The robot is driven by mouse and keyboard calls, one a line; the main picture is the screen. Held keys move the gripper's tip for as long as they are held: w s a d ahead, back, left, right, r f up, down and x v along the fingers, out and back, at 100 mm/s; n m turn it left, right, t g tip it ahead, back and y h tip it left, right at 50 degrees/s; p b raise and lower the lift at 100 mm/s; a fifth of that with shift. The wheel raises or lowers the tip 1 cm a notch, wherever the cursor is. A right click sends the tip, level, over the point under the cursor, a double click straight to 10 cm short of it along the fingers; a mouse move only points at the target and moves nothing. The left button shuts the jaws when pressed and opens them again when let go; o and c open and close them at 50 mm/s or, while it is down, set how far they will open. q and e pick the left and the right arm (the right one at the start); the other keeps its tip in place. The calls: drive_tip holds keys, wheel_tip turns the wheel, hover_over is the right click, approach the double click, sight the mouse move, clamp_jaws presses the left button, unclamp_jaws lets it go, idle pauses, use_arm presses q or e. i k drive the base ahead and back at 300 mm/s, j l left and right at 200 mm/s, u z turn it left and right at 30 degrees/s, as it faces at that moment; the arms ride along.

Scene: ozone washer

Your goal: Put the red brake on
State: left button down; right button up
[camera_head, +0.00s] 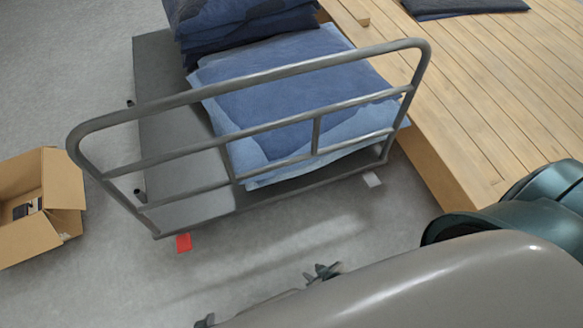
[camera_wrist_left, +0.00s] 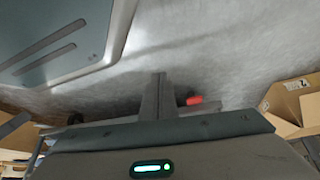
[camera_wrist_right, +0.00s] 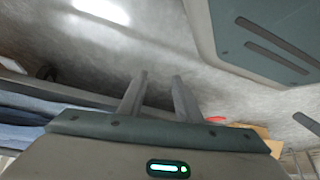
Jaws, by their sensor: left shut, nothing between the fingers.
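The red brake (camera_head: 183,242) is a small flat pedal at the low front edge of the grey cart (camera_head: 172,135), on the left side. It also shows in the left wrist view (camera_wrist_left: 194,101), just right of the finger tips and apart from them. My left gripper (camera_wrist_left: 160,80) is shut and empty; in the head view only a dark tip (camera_head: 205,321) shows at the bottom edge, below the brake. My right gripper (camera_wrist_right: 161,78) has its fingers apart with nothing between them. In the head view it (camera_head: 322,271) is right of the brake, above the floor.
The cart's tubular handle (camera_head: 270,72) rises above the brake. Folded blue cloths (camera_head: 290,90) lie on the cart. An open cardboard box (camera_head: 62,180) stands left, a wooden platform (camera_head: 500,90) right. Floor before the brake is clear.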

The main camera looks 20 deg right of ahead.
sight(183, 242)
drive_tip(key=z, duration=0.55)
drive_tip(key=u, duration=1.25)
